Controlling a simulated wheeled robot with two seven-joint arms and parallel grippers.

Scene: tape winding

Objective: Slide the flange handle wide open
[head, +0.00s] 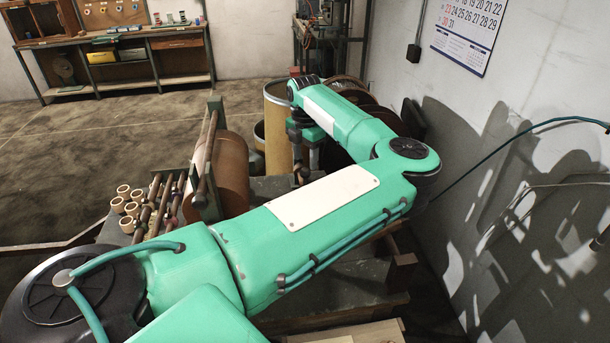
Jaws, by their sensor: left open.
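My left arm crosses the view, and its gripper (307,163) points down behind the forearm, near the middle of the picture. Its jaws are open. A short brown knobbed handle (301,174) stands close to the fingertips; I cannot tell whether they touch it, or whether it is the flange handle. Another brown bar with a rounded end (202,190) stands at the left, beside a large brown roll (231,165). Much of the machine is hidden behind my arm. My right gripper is not in view.
Several pale cardboard cores (125,203) and brown rods (158,205) sit at the machine's left. A yellow drum (277,135) stands behind it. Dark round discs (385,105) and the white wall (520,110) are close on the right. A workbench (120,62) stands at the back, with open floor before it.

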